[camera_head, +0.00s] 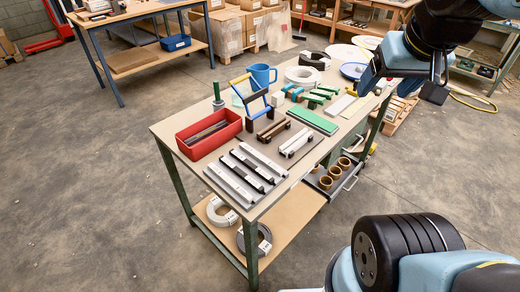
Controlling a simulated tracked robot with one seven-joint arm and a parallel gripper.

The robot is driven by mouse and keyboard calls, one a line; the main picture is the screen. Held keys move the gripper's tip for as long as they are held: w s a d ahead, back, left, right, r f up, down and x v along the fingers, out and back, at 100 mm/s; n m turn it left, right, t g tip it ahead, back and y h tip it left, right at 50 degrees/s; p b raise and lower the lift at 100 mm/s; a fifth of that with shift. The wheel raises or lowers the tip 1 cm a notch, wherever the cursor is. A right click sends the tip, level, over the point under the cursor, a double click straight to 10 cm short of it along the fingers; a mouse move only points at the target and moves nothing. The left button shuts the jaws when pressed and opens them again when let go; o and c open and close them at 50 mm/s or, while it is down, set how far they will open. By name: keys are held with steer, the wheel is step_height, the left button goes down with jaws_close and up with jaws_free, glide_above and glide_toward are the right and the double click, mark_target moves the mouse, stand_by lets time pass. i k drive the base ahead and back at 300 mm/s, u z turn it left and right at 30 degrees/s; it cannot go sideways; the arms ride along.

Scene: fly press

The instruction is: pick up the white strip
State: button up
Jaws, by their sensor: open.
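A flat, pale whitish strip (336,105) lies on the workbench (220,165), on the right of its top behind a flat green strip (313,122). Another white bar-shaped piece (297,142) lies nearer the front edge, beside a brown one; I cannot tell whether it is a single strip. My gripper (373,80) is open at the upper right, above the right end of the bench. It appears apart from both white pieces, and its fingertips are partly hidden by its own dark body.

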mark_target(277, 170)
steer(key=z, duration=1.2)
steer(key=i, duration=0.1)
steer(key=u, duration=3.15)
steer(key=k, duration=1)
steer(key=z, duration=1.45)
steer(key=i, duration=1)
steer(key=z, duration=0.05)
